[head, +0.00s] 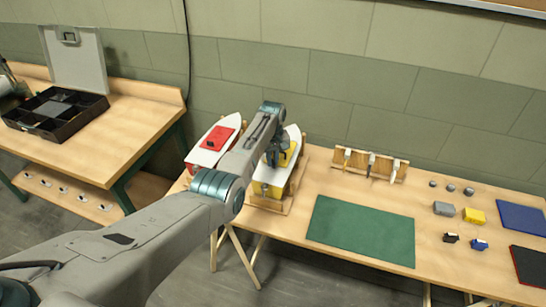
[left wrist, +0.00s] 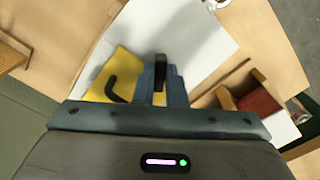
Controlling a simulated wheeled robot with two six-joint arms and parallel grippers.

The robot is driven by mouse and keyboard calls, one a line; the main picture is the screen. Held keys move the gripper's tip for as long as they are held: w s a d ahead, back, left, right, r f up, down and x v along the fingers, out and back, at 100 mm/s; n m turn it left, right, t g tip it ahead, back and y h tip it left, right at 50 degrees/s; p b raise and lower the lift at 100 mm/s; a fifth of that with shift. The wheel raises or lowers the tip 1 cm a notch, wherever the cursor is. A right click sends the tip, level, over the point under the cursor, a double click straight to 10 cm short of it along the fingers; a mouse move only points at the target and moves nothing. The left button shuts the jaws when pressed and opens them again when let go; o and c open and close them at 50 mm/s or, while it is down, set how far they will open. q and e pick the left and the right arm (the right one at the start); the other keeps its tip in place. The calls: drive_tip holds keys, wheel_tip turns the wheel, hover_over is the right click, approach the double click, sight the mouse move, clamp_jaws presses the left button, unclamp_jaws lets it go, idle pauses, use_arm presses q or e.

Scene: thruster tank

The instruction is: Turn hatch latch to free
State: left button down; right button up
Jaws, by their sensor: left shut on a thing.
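The boat with the yellow hatch (head: 290,151) stands in a wooden cradle on the right table. In the left wrist view its white deck (left wrist: 205,35) and yellow hatch (left wrist: 105,77) show from above. A black latch (left wrist: 159,68) sits between my left gripper's fingers (left wrist: 160,82), which are shut on it. A curved black handle (left wrist: 112,90) lies on the hatch beside the fingers. In the head view my left gripper (head: 273,154) reaches down onto the hatch, and my arm hides part of the boat. My right gripper is not in view.
A boat with a red hatch (head: 218,138) stands just left. A green mat (head: 360,230), a tool rack (head: 368,164), small blocks (head: 474,215) and a blue mat (head: 522,217) lie to the right. An open black case (head: 55,112) is on the left table.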

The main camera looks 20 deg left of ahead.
use_arm(q)
drive_tip(key=n+p, duration=0.1)
drive_tip(key=n, duration=0.4)
drive_tip(key=shift+s+a+r, duration=0.1)
drive_tip(key=shift+s, duration=0.05)
drive_tip(key=n+p, duration=0.1)
drive_tip(key=n, duration=0.4)
drive_tip(key=shift+s+a+p, duration=0.1)
drive_tip(key=shift+p, duration=0.2)
drive_tip(key=shift+n, duration=0.4)
drive_tip(key=c, duration=1.5)
unclamp_jaws()
wheel_tip(320, 180, up, 11)
drive_tip(key=shift+f+b, duration=0.15)
drive_tip(key=shift+b, duration=1.1)
drive_tip(key=shift+s, duration=0.1)
